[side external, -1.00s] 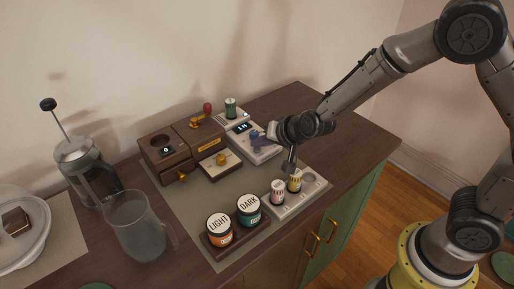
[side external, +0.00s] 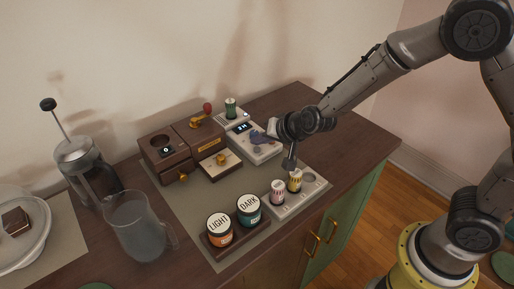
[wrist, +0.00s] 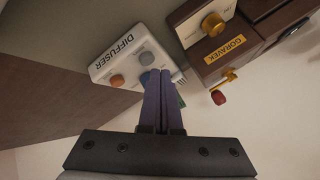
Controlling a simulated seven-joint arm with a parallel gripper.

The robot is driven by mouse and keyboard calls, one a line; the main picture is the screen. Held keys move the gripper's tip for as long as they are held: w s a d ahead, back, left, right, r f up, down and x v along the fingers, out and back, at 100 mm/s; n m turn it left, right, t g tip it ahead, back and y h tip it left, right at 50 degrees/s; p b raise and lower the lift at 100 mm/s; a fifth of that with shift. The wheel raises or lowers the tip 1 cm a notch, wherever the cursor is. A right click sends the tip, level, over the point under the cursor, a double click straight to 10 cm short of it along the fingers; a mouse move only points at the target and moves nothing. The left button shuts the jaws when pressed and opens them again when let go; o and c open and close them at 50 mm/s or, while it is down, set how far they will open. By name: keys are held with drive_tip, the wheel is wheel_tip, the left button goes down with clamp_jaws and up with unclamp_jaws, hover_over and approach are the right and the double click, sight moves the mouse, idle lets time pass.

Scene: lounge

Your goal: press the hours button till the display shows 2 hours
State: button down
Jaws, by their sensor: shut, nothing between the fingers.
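The diffuser (side external: 262,154) is a pale box on the grey mat, with a small dark display (side external: 241,128). The display has lit blue-white characters, too small for me to read surely. In the wrist view the diffuser (wrist: 101,69) shows its "DIFFUSER" label, an orange button (wrist: 117,81) and a grey button (wrist: 147,58). A bluish part beside my fingertips is mostly hidden. Which button is for hours cannot be read. My gripper (side external: 256,137) is shut and empty, over the diffuser's top near the display; its purple fingers (wrist: 160,76) also show in the wrist view. Contact cannot be told.
A wooden grinder box (side external: 200,138) with brass knobs stands left of the diffuser. A green spool (side external: 230,106) stands behind. A tray with two small jars (side external: 278,192) and the LIGHT (side external: 219,231) and DARK (side external: 249,210) jars are in front.

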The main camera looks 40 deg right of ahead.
drive_tip(key=shift+r, duration=0.25)
drive_tip(key=shift+r, duration=2.35)
wheel_tip(320, 180, up, 9)
drive_tip(key=t, duration=0.2)
hover_over(260, 153)
drive_tip(key=d, duration=0.3)
drive_tip(key=s+d+r+n+y, duration=0.1)
drive_tip(key=s+d+r+n, duration=0.1)
drive_tip(key=s+r, duration=0.75)
drive_tip(key=s+d+f+n+g, duration=0.1)
drive_tip(key=s+f+n+g, duration=0.1)
drive_tip(key=s, duration=0.5)
drive_tip(key=s+d+f+n+g+h, duration=0.1)
drive_tip(key=s+d+f+n, duration=0.1)
drive_tip(key=s, duration=0.5)
drive_tip(key=s+d+f+n+g+h, duration=0.1)
drive_tip(key=s+d+f+g, duration=0.1)
drive_tip(key=s+f, duration=0.2)
drive_tip(key=s, duration=0.3)
drive_tip(key=shift+s+f+n+g, duration=0.3)
drive_tip(key=shift+s+n, duration=0.05)
drive_tip(key=shift+n, duration=0.05)
